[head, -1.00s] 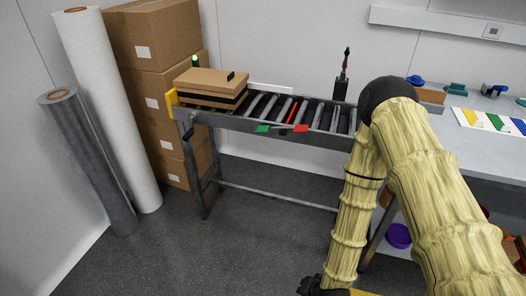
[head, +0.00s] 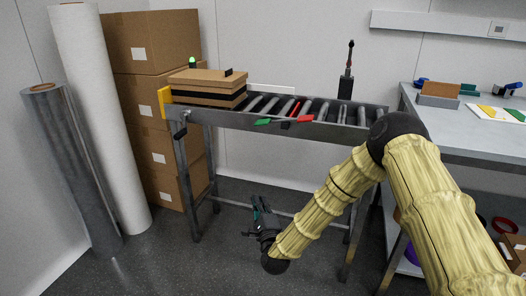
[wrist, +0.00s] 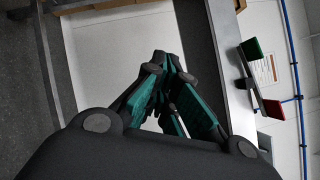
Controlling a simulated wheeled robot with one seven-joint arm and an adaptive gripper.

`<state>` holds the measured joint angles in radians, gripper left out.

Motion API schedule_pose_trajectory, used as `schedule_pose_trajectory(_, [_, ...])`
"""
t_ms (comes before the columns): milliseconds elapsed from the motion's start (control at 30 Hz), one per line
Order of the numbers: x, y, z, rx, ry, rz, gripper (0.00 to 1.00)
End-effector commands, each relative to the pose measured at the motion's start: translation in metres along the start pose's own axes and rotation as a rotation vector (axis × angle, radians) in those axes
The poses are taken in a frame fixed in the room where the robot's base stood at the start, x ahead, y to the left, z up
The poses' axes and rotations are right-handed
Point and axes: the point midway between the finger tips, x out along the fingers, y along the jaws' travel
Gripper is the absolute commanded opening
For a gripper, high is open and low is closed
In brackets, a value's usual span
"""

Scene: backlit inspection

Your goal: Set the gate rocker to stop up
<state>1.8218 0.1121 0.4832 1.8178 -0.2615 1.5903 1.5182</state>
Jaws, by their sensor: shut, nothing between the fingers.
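The gate rocker (head: 285,123) is on the front rail of the roller conveyor (head: 235,118). It has a green paddle (head: 263,121) at its left end and a red paddle (head: 304,119) at its right end. The red end looks slightly higher in the head view. In the wrist view the green paddle (wrist: 251,49) and red paddle (wrist: 273,109) show at right, beyond the rail. My gripper (head: 258,204) is below and in front of the rail, apart from the rocker. Its teal fingers (wrist: 168,62) are shut and empty.
A carton (head: 208,84) sits at the conveyor's left end by a yellow plate (head: 165,102). A green lamp (head: 193,62) is lit behind it. Stacked boxes (head: 157,100) and rolls (head: 100,110) stand at left, a workbench (head: 470,135) at right. Floor before the conveyor is open.

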Motion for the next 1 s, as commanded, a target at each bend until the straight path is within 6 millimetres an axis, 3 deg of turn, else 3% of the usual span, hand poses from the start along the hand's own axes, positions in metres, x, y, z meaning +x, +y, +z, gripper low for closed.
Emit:
schedule_pose_trajectory(33, [0.010, 0.005, -0.003, 0.058, -0.009, -0.061, 0.00])
schedule_pose_trajectory(200, [0.043, -0.020, 0.001, 0.273, -0.062, -0.265, 0.00])
schedule_pose_trajectory(400, [0.065, -0.051, 0.004, 0.496, -0.153, -0.471, 0.00])
schedule_pose_trajectory(700, [0.075, -0.079, 0.006, 0.653, -0.240, -0.613, 0.00])
schedule_pose_trajectory(1000, [0.076, -0.082, 0.007, 0.660, -0.244, -0.619, 0.00])
